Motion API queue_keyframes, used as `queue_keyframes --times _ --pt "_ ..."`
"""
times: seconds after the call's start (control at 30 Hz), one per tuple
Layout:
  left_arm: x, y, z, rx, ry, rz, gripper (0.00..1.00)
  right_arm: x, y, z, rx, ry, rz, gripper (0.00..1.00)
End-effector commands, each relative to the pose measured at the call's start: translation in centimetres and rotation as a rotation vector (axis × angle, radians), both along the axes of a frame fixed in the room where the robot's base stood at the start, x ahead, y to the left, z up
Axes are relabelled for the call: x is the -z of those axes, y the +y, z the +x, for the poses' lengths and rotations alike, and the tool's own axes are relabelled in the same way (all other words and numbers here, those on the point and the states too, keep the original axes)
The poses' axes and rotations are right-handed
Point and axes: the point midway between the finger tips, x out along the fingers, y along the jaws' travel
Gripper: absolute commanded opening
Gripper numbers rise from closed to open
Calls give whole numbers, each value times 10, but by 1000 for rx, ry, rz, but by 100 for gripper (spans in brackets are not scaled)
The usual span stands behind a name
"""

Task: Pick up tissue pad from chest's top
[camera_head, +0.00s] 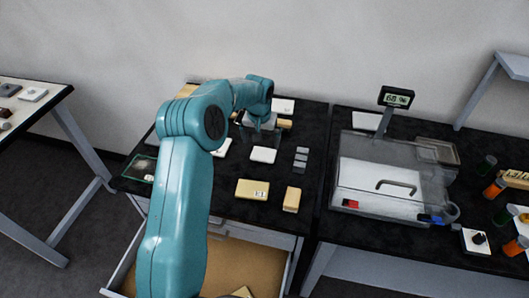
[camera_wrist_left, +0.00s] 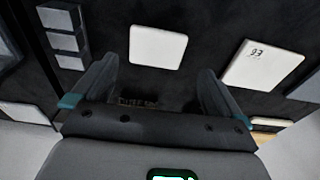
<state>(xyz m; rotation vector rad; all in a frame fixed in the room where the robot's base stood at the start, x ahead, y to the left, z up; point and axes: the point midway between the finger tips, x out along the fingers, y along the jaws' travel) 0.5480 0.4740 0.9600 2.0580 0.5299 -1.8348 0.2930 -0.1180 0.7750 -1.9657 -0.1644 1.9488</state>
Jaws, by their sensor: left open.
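A blank white square pad (camera_head: 263,154) lies flat on the black top of the chest (camera_head: 225,185); I take it for the tissue pad, but no label shows. It also shows in the left wrist view (camera_wrist_left: 158,47), just beyond and between the fingertips, apart from them. My left gripper (camera_head: 258,124) is over the back part of the chest's top, behind the pad. In the left wrist view the two dark fingers (camera_wrist_left: 158,75) are spread with nothing between them. My right gripper is not in view.
Three grey blocks (camera_head: 301,158) stand right of the pad. A white card marked with digits (camera_wrist_left: 262,65) lies on its other side. Yellow boxes (camera_head: 252,189) sit near the front edge, above an open drawer (camera_head: 250,265). A clear-walled box (camera_head: 385,180) stands on the right table.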

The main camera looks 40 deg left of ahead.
Motion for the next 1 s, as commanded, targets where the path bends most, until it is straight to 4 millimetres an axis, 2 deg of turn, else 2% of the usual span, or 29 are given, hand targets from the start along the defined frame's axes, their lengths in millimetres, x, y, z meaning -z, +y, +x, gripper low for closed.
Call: queue_keyframes --times 0.1,0.27,0.4,0.5,0.6,0.8,0.83,0.93,1.0 --pt "14 0 3 1 1 0 100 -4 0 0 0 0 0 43" --pt "24 1 7 1 0 -1 100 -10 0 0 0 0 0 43" --pt "44 2 14 0 2 -1 100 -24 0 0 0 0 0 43" --pt "60 3 17 1 1 0 100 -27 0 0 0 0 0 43" --pt "68 4 18 1 -1 1 100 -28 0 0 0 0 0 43" --pt "70 4 18 1 -2 1 100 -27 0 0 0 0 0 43" --pt "70 4 18 1 -2 1 97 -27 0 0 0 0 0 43" --pt "70 4 18 1 -2 1 64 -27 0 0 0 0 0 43" --pt "70 4 18 1 -1 1 61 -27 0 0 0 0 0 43"
